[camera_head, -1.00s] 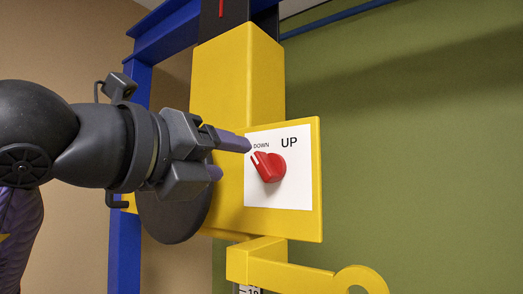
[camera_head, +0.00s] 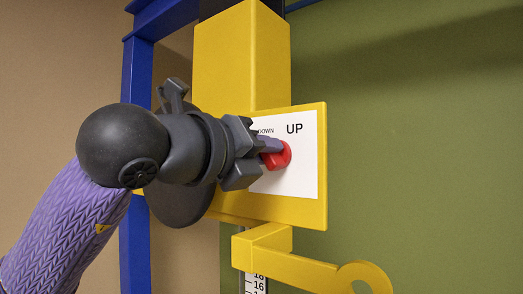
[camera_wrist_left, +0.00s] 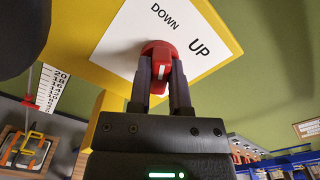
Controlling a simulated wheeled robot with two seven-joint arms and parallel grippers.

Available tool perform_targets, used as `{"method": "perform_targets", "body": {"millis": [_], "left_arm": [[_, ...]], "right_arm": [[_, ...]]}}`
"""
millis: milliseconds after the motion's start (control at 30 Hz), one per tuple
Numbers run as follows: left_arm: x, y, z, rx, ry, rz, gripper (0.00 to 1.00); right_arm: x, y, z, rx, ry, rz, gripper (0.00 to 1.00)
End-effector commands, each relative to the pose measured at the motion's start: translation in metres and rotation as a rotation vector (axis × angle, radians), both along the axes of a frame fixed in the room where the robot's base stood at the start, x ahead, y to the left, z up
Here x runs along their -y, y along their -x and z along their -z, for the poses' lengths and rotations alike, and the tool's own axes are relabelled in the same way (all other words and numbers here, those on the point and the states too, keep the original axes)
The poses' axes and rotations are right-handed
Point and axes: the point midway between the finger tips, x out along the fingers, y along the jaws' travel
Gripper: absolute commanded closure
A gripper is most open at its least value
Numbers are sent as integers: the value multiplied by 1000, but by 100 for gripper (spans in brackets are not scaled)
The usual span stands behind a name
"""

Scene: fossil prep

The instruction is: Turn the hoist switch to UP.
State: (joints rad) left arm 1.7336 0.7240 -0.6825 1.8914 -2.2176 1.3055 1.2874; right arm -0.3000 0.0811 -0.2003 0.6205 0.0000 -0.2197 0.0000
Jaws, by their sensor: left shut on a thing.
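The red hoist switch knob (camera_head: 281,156) is on a white label plate (camera_head: 303,180) marked DOWN and UP, on the yellow hoist housing. My left gripper (camera_head: 268,148) reaches in from the left and is shut on the knob. In the left wrist view the two fingers (camera_wrist_left: 161,72) stand on either side of the red knob (camera_wrist_left: 157,49), with a white mark showing between them. The fingers cover part of the knob in the head view, so its pointer direction is not clear there. The right gripper is not in view.
A yellow arm with a hooked end (camera_head: 268,245) sticks out below the switch box. A blue post (camera_head: 136,80) stands behind my left arm. A scale strip (camera_wrist_left: 52,92) shows in the left wrist view. The space right of the box is clear.

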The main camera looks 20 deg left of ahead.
Motion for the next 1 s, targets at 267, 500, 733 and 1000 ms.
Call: {"method": "perform_targets", "body": {"millis": [267, 500, 733, 1000], "left_arm": [[0, 0, 1, 7, -21, 1, 100], [1, 0, 1, 48, -137, 2, 100], [2, 0, 1, 118, -331, 1, 100], [3, 1, 0, 207, -573, 1, 100]], "right_arm": [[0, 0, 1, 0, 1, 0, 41], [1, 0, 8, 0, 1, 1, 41], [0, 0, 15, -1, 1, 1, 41], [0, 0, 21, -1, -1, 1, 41]]}}
